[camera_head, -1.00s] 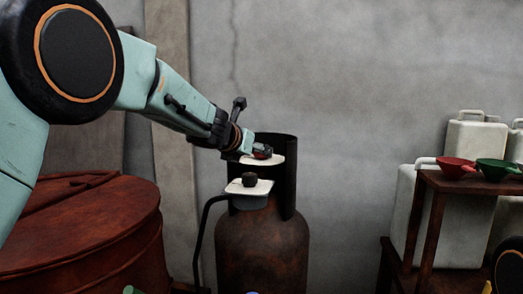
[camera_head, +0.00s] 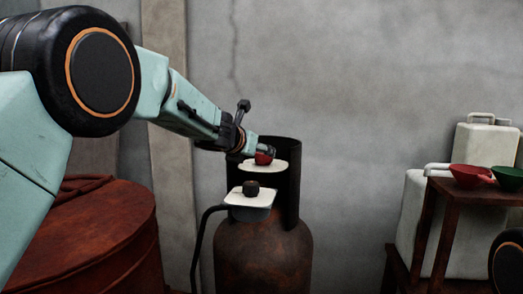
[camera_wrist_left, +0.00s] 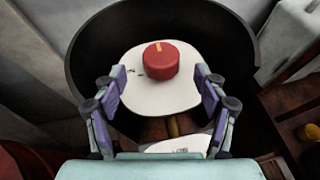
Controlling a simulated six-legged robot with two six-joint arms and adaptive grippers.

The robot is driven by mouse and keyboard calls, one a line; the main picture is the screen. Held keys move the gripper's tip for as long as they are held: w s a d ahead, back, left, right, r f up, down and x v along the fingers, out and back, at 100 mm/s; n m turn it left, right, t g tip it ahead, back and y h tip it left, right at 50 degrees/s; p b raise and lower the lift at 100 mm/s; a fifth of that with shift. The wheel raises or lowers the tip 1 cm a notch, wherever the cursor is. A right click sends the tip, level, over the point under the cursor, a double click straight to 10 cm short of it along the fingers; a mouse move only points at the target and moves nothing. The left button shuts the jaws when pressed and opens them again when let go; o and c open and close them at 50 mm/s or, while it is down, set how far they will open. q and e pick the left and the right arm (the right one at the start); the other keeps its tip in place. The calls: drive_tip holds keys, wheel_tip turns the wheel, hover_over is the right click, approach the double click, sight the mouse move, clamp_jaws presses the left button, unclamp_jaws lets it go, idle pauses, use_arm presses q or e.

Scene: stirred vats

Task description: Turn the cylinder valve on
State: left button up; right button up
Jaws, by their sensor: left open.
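The cylinder (camera_head: 262,250) is a rusty gas bottle with a dark open collar (camera_head: 287,165) around its top. A red valve knob (camera_head: 264,158) with an orange mark sits on a white plate inside the collar. The knob also shows in the left wrist view (camera_wrist_left: 161,61), on the white plate (camera_wrist_left: 150,96). My left gripper (camera_head: 254,151) is at the knob in the head view. In the left wrist view my left gripper (camera_wrist_left: 161,85) has its two fingers apart on either side of the plate, with the knob between and slightly beyond them, untouched. My right gripper is not in view.
A dark knob (camera_head: 250,188) on a white plate sits at the cylinder's front, with a black hose (camera_head: 198,235) beside it. A rusty drum (camera_head: 100,235) stands left.

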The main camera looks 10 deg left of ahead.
sight(261, 155)
use_arm(q)
drive_tip(key=p+x, duration=0.2)
drive_tip(key=x, duration=0.3)
drive_tip(key=shift+d+f, duration=0.2)
drive_tip(key=shift+w+f+p, duration=0.1)
drive_tip(key=shift+w+p, duration=0.15)
drive_tip(key=shift+p, duration=0.1)
drive_tip(key=shift+s+a+p, duration=0.1)
drive_tip(key=shift+s+p, duration=0.1)
drive_tip(key=shift+p, duration=0.25)
drive_tip(key=shift+x, duration=0.85)
drive_tip(key=shift+s+a+r, duration=0.1)
drive_tip(key=shift+s+r, duration=0.25)
drive_tip(key=shift+s, duration=0.2)
drive_tip(key=c, duration=0.5)
drive_tip(key=shift+w+f, duration=0.25)
drive_tip(key=shift+w, duration=0.05)
drive_tip(key=c, duration=0.4)
drive_tip(key=shift+c, duration=1.4)
